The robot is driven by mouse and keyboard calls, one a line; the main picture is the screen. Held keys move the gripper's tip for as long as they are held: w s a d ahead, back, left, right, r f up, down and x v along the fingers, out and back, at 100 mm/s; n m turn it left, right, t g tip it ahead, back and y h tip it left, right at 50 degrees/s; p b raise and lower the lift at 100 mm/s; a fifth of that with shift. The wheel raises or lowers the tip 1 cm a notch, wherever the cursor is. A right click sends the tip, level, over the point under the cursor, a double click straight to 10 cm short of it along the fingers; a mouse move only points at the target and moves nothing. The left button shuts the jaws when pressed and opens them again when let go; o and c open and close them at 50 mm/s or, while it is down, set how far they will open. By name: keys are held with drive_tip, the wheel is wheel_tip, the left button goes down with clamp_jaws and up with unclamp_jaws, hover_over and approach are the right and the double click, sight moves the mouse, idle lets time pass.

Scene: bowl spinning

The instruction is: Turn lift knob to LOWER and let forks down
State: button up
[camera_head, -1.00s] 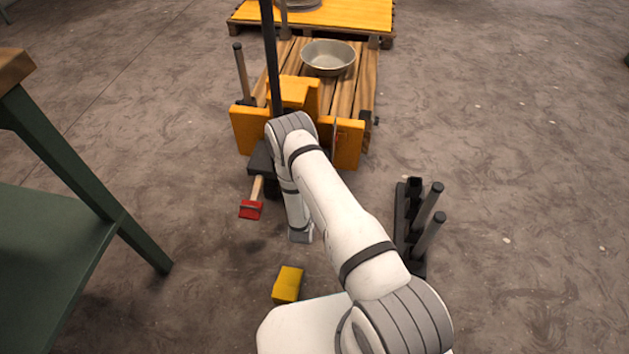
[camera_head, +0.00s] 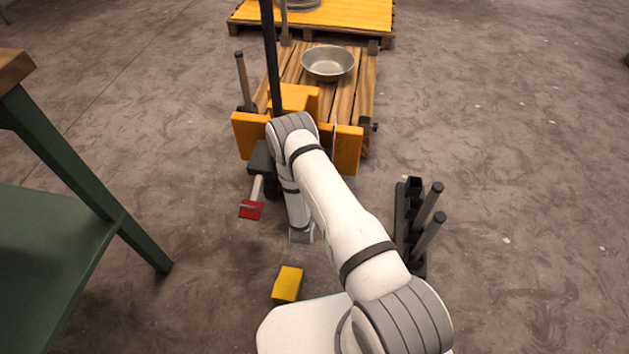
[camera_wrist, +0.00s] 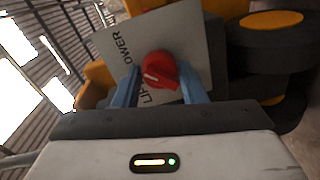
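A red knob (camera_wrist: 161,71) with a white mark sits on a pale plate lettered LOWER and LIF-, the last letters covered, in the wrist view. My gripper (camera_wrist: 159,76) has its blue fingers on either side of the knob, with small gaps visible, so it looks open around it. The white mark is on the knob's left side; I cannot tell exactly which word it points to. In the head view the orange lift truck (camera_head: 249,135) stands at a wooden pallet (camera_head: 352,95) carrying a metal bowl (camera_head: 328,64). The forks are hidden, and my arm hides the knob and gripper there.
A red-ended handle (camera_head: 251,210) sticks out of the truck's near side. A yellow block (camera_head: 287,284) lies on the floor. A dark rack with posts (camera_head: 412,225) stands right of my arm, a green table (camera_head: 60,230) left. Floor at far right is mostly clear.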

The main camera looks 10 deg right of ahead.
drive_tip(key=o, duration=0.4)
drive_tip(key=p+v, duration=0.2)
drive_tip(key=v, duration=0.5)
drive_tip(key=shift+s+a, duration=0.2)
drive_tip(key=shift+s, duration=0.15)
